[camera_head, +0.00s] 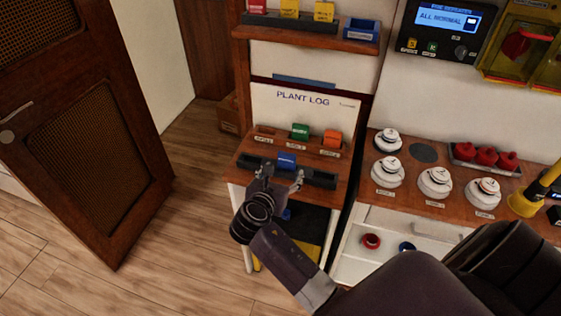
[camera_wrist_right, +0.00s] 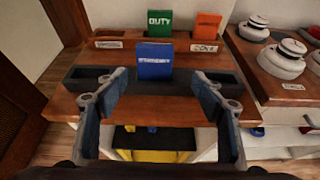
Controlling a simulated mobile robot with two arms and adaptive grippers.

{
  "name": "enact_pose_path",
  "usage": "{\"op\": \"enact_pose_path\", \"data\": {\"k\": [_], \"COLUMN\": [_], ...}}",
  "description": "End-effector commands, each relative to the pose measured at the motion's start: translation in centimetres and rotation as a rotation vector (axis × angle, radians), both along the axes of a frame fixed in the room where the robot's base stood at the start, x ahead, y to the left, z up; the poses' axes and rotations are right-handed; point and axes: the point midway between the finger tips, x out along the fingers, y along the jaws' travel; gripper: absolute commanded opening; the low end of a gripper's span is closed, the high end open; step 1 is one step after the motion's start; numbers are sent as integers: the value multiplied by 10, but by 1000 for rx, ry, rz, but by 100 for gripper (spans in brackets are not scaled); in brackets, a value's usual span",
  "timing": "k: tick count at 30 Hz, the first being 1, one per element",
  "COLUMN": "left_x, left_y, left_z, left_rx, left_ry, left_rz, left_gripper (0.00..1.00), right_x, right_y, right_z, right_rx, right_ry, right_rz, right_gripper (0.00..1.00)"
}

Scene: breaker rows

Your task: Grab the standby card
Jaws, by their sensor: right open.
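The standby card is a blue upright card (camera_head: 287,160) standing in a dark slotted rack (camera_head: 322,179) at the front of the small wooden desk. In the right wrist view the blue card (camera_wrist_right: 155,62) stands straight ahead, its white lettering hard to read. My right gripper (camera_head: 277,181) is open at the front of the rack. In the wrist view its two fingers (camera_wrist_right: 160,88) are apart, one left and one right of the blue card, and nothing is between them. My left gripper is not in view.
Behind, a green "DUTY" card (camera_wrist_right: 160,22) and an orange card (camera_wrist_right: 206,26) stand in labelled slots. A plant log board (camera_head: 300,98) rises behind the desk. White round detectors (camera_head: 434,181) stand on the counter to the right. A wooden door (camera_head: 85,140) is at left.

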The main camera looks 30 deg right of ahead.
Motion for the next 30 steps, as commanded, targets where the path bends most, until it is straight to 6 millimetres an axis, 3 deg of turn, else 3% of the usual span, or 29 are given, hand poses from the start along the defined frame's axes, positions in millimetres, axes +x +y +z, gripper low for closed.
{"op": "enact_pose_path", "data": {"k": [19,30], "left_x": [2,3], "left_y": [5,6], "left_z": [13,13], "left_rx": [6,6], "left_ry": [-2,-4], "left_rz": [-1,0], "left_gripper": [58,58], "right_x": [48,54], "right_y": [-43,-50], "right_z": [-23,-28], "right_rx": [-16,-14], "right_ry": [8,7], "right_rz": [5,5], "right_gripper": [62,62]}}
